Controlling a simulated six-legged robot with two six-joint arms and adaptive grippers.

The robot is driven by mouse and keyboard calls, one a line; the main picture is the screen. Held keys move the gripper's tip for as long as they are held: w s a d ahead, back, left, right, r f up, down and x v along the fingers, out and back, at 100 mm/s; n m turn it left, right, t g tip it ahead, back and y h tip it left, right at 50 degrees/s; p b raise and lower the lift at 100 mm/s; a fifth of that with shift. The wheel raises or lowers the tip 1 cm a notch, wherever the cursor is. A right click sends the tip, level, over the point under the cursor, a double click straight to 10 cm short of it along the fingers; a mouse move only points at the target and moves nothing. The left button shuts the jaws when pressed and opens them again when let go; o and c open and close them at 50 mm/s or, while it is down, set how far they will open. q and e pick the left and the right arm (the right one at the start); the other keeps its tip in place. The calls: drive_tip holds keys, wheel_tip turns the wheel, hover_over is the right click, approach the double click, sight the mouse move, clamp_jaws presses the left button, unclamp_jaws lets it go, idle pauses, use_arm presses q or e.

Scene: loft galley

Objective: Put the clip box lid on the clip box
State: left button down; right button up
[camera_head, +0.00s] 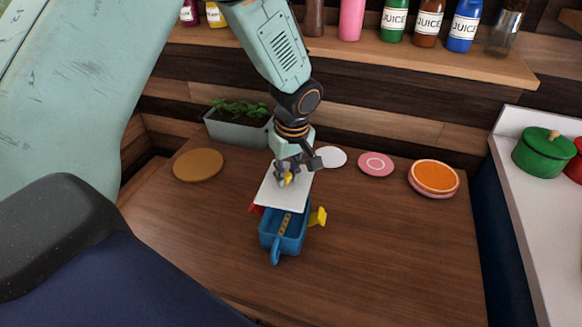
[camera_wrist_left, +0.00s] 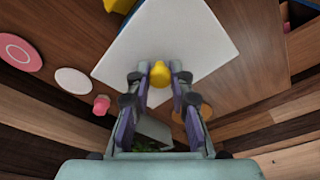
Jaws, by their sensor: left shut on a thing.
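The clip box lid (camera_head: 272,200) is a white square plate with a yellow knob (camera_wrist_left: 160,74). My left gripper (camera_head: 287,178) is shut on the knob, with a finger on each side in the left wrist view (camera_wrist_left: 159,78). The blue clip box (camera_head: 270,241) stands open on the table, with a yellow clip (camera_head: 317,216) at its right and a red clip (camera_head: 256,209) at its left. The lid is behind the box and overlaps its back part in the head view. I cannot tell the gap between them. My right gripper is out of view.
Behind the lid are a planter (camera_head: 238,130), a white disc (camera_head: 331,157) and a pink disc (camera_head: 376,164). An orange-topped round thing (camera_head: 434,177) stands right, a brown disc (camera_head: 198,165) left.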

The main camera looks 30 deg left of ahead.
use_arm(q)
drive_tip(key=shift+s+a+f, duration=0.1)
drive_tip(key=shift+a+f, duration=0.15)
drive_tip(key=shift+a, duration=0.45)
drive_tip(key=shift+s+d+r, duration=0.1)
drive_tip(key=shift+s, duration=0.05)
drive_tip(key=shift+s+d+r, duration=0.1)
drive_tip(key=shift+d, duration=0.6)
drive_tip(key=shift+d+f, duration=0.2)
drive_tip(key=shift+a+f+b, duration=0.15)
drive_tip(key=shift+f+b, duration=0.15)
drive_tip(key=shift+b, duration=0.1)
drive_tip(key=shift+w+a+f+b, duration=0.2)
drive_tip(key=shift+a+f+b, duration=0.2)
drive_tip(key=shift+a+f, duration=0.3)
drive_tip(key=shift+s+f, duration=0.1)
drive_tip(key=shift+f, duration=0.15)
drive_tip(key=shift+d+f+b, duration=0.5)
drive_tip(key=shift+d+b, duration=0.15)
drive_tip(key=shift+b, duration=0.05)
drive_tip(key=shift+f, duration=0.3)
drive_tip(key=shift+a+f+b, duration=0.15)
drive_tip(key=shift+f+b, duration=1.6)
drive_tip(key=shift+f, duration=0.5)
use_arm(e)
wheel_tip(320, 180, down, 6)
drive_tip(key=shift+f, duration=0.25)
